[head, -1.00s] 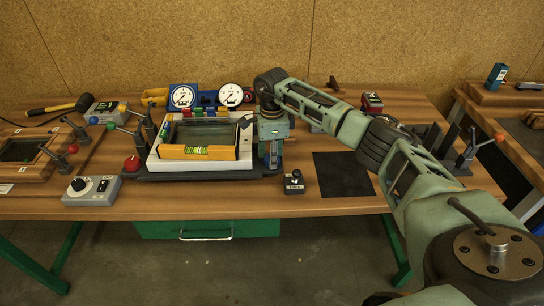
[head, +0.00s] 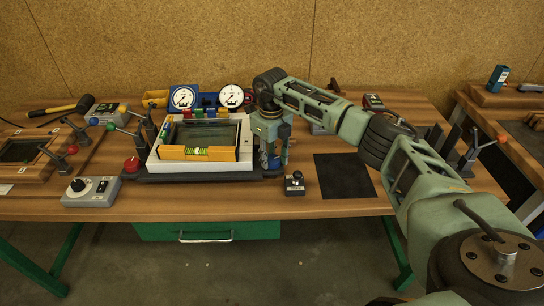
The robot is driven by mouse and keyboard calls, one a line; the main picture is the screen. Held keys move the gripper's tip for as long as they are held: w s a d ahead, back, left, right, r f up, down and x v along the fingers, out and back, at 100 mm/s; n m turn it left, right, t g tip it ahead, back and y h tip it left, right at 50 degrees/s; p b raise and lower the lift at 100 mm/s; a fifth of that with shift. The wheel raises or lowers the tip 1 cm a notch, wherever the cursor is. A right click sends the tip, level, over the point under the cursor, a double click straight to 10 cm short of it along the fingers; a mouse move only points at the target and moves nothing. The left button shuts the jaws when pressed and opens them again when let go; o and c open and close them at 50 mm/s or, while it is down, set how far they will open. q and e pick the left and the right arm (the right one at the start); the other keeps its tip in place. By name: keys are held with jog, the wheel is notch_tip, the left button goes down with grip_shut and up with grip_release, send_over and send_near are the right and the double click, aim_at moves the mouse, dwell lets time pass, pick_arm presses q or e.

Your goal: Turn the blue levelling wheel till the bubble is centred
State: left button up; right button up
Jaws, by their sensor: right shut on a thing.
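The white tilting frame (head: 201,166) stands on a dark base at the left middle of the bench, with a dark glass pane (head: 208,132) in it. A yellow spirit level (head: 170,153) lies along its front edge. The level's green vial (head: 197,151) faces me, but the bubble is too small to place exactly. My right gripper (head: 274,157) points down at the frame's right side, shut on the blue levelling wheel (head: 274,163). The fingers hide most of the wheel. My left gripper is out of view.
Two dial gauges (head: 183,97) stand behind the frame.

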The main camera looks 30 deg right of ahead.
jog(key=m, duration=0.5)
jog(key=shift+a+f, duration=0.2)
jog(key=shift+a, duration=0.05)
jog(key=shift+m, duration=0.4)
jog(key=o, duration=1)
jog(key=shift+w+r, duration=0.1)
jog(key=shift+r, duration=0.1)
jog(key=shift+r, duration=0.2)
notch_tip(320, 180, up, 11)
jog(key=shift+r, duration=0.2)
jog(key=shift+a, duration=0.1)
